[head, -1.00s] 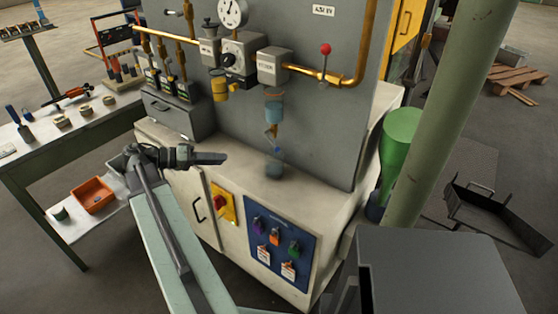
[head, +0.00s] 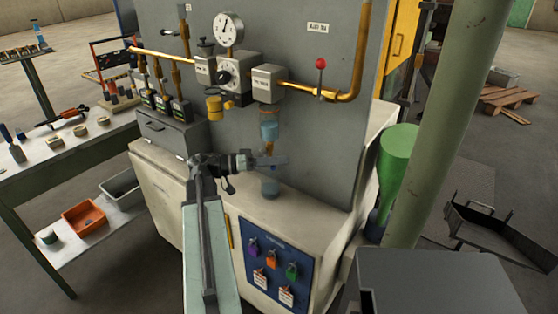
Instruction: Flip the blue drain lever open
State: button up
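The lubricator-like unit hangs on the grey panel, with a blue-tinted clear bowl (head: 269,130) and a small brass drain (head: 268,147) under it. My gripper (head: 274,161) is just below that drain, in front of the panel and pointing right. The blue drain lever is not clearly seen; the gripper covers that spot, and I cannot tell whether they touch. A clear jar (head: 270,187) stands on the cabinet ledge below the gripper. The fingers are too small and dark to tell if they are open or shut.
A red-knobbed lever (head: 320,64) sits on the brass pipe to the right, and a gauge (head: 229,28) is above. A green post (head: 440,120) stands at right. A workbench (head: 60,150) is at left.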

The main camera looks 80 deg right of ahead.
grip_shut()
jog(key=shift+p, duration=0.35)
jog(key=shift+w+d+f+m+t+p, duration=0.25)
jog(key=shift+w+f+m+t+p, duration=0.25)
jog(key=shift+m+t+p, duration=0.9)
jog(key=shift+w+d+f+m+t+p, duration=0.4)
jog(key=shift+t+p, duration=0.65)
jog(key=shift+p, duration=0.8)
jog(key=shift+w+d+f+m+t+p, duration=0.15)
jog(key=shift+w+f+m+t+p, duration=0.5)
jog(key=shift+m+t+p, duration=0.75)
jog(key=shift+n+h, duration=0.3)
jog(key=shift+n, duration=0.1)
